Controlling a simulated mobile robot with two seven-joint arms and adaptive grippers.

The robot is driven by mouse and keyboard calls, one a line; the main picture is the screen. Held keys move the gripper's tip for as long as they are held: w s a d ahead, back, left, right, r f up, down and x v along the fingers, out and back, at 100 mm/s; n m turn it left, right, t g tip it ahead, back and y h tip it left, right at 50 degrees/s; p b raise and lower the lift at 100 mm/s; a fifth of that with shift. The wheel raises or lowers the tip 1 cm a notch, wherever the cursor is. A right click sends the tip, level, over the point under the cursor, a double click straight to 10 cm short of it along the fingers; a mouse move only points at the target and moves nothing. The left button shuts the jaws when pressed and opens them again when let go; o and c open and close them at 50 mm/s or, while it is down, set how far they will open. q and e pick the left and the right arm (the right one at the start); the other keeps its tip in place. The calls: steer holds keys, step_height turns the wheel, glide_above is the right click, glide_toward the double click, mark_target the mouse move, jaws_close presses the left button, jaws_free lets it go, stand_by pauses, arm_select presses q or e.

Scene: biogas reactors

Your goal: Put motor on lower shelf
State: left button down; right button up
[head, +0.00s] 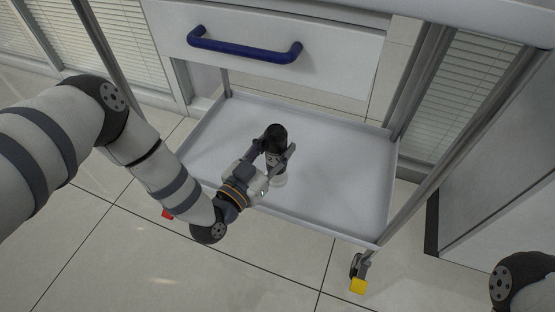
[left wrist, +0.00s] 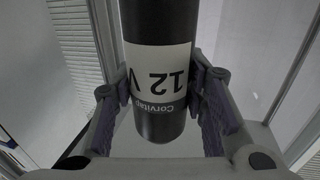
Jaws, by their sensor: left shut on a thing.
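The motor (head: 276,136) is a dark cylinder with a white band, near the middle of the lower shelf (head: 340,200) in the head view. My left gripper (head: 277,162) is shut on it from the front left. In the left wrist view the motor (left wrist: 157,60) stands between the two fingers (left wrist: 160,105), with its "12 V" label upside down. I cannot tell whether its base touches the shelf or is just above it. My right gripper is out of view.
The lower shelf is a pale tray with a raised rim, otherwise empty. Above it is a drawer with a blue handle (head: 243,52). Metal posts (head: 450,150) stand at the cart's sides. A caster with a yellow part (head: 358,286) is at the front right.

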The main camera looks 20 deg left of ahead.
arm_select(q)
steer(key=f, duration=0.1)
steer(key=w+f+b, duration=0.1)
steer(key=f, duration=0.1)
steer(key=w+a+f, duration=0.1)
steer(key=shift+w+a+f+b, duration=0.1)
steer(key=shift+w+f+b, duration=0.1)
steer(key=shift+b, duration=0.15)
steer(key=f, duration=0.1)
steer(key=w+f+b, duration=0.1)
steer(key=f, duration=0.1)
steer(key=f+b, duration=0.1)
steer(key=shift+w+a+f, duration=0.2)
steer(key=shift+a+f, duration=0.05)
steer(key=shift+f, duration=0.05)
steer(key=c, duration=1)
jaws_free()
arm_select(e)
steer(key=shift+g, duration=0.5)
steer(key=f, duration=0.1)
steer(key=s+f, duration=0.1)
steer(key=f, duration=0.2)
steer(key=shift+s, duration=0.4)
